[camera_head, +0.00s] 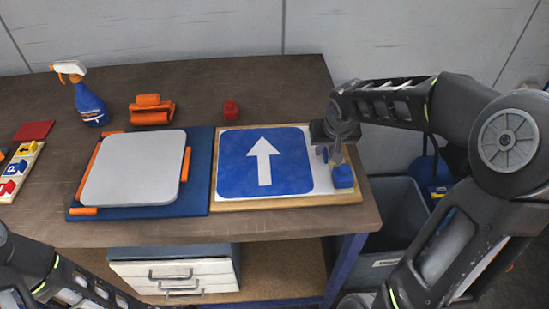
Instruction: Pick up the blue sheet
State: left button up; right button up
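The blue sheet (238,176), a square with rounded corners and a white up arrow, lies flat on a wood-edged board (285,203) at the right of the table. My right gripper (336,158) is over the board's right part, just right of the sheet and apart from it. Its fingers point down near a small blue block (343,177); I cannot tell whether they touch it or how far they are open. My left arm comes in at the lower left, below the table edge, and its gripper is not in view.
A white plate (135,168) lies in orange rails on a dark blue mat (196,190), left of the board. A spray bottle (88,100), an orange tool (151,110) and a red piece (231,109) stand behind. A grey bin (392,215) stands right of the table.

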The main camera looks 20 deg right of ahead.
grip_shut()
jog(key=shift+r, duration=0.1)
dwell(0.4)
notch_tip(320, 180, up, 10)
jog(key=shift+b, duration=0.3)
dwell(0.6)
